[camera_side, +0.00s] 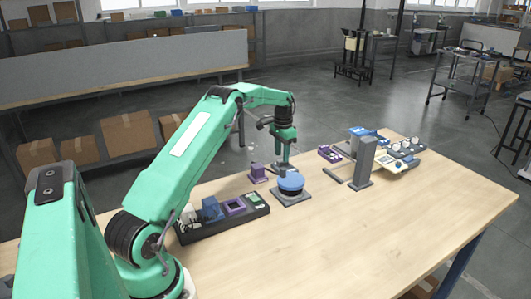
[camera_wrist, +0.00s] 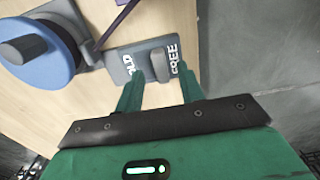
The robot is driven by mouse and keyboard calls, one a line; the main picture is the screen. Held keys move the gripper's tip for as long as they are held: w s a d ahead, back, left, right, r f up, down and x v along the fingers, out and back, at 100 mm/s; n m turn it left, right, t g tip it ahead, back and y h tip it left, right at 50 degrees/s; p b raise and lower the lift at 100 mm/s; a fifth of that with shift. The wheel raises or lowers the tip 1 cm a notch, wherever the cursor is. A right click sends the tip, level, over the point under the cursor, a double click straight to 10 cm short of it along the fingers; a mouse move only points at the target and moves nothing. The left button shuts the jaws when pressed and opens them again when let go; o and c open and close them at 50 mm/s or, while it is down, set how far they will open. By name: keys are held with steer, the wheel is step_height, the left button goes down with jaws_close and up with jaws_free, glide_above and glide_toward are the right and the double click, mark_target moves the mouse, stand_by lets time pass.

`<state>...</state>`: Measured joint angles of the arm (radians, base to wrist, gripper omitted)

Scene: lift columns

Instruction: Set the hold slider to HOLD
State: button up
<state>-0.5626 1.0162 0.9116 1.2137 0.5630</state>
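The hold slider is a dark grey plate (camera_wrist: 143,52) with white lettering in the wrist view. FREE is at its right end; at the left end I can read "OLD", the rest of the word being hidden by a finger. A grey upright knob (camera_wrist: 160,64) stands on it, closer to FREE. My gripper (camera_wrist: 160,78) is open, its two green fingers apart with the knob between or just beyond their tips; contact cannot be told. In the side view my gripper (camera_side: 284,162) points down at the table behind the blue dial, and the slider is mostly hidden.
A blue round dial (camera_side: 291,182) on a grey base stands close by; it also shows in the wrist view (camera_wrist: 38,50). A purple block (camera_side: 258,172) is to the left, a dark tray (camera_side: 222,226) nearer. A grey column (camera_side: 362,160) stands right. The front table is clear.

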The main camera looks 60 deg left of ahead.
steer(key=shift+f, duration=1.1)
steer(key=shift+c, duration=0.5)
jaws_close()
steer(key=shift+d, duration=0.1)
steer(key=shift+d+r, duration=0.1)
steer(key=shift+d, duration=1.4)
steer(key=shift+o, duration=0.5)
jaws_free()
